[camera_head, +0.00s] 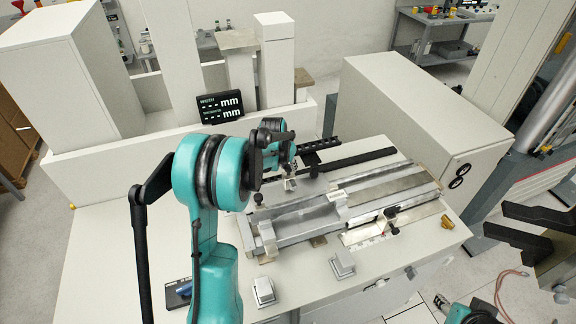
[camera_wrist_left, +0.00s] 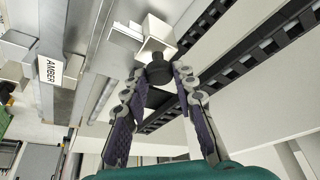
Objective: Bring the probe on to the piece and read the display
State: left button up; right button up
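The display (camera_head: 220,107) is a black screen at the back, with dashes before "mm" on both lines. My left gripper (camera_head: 290,172) is over the back of the metal fixture (camera_head: 300,220). In the left wrist view, its fingertips (camera_wrist_left: 159,72) lie on either side of a black round knob (camera_wrist_left: 157,74) on a small pale block (camera_wrist_left: 160,38), seemingly the probe. I cannot tell whether the tips touch the knob. I cannot clearly make out the piece; the arm hides part of the fixture.
Two small grey blocks (camera_head: 263,291) (camera_head: 343,264) sit on the front of the bench. A label reading AMBER (camera_wrist_left: 50,70) shows in the left wrist view. A black toothed rail (camera_wrist_left: 230,70) runs beside my left gripper. A white cabinet (camera_head: 420,120) stands at the right.

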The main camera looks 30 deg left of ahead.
pick_arm(q)
jog(key=shift+c, duration=0.5)
jog(key=shift+s+d, duration=0.15)
jog(key=shift+d, duration=0.05)
jog(key=s+d+b, duration=0.1)
jog(key=s+d, duration=0.3)
jog(key=d, duration=0.1)
jog(key=shift+s+b, duration=0.25)
jog(key=shift+b, duration=0.1)
jog(key=o, duration=1)
jog(key=shift+c, duration=0.2)
jog(key=v, duration=1.2)
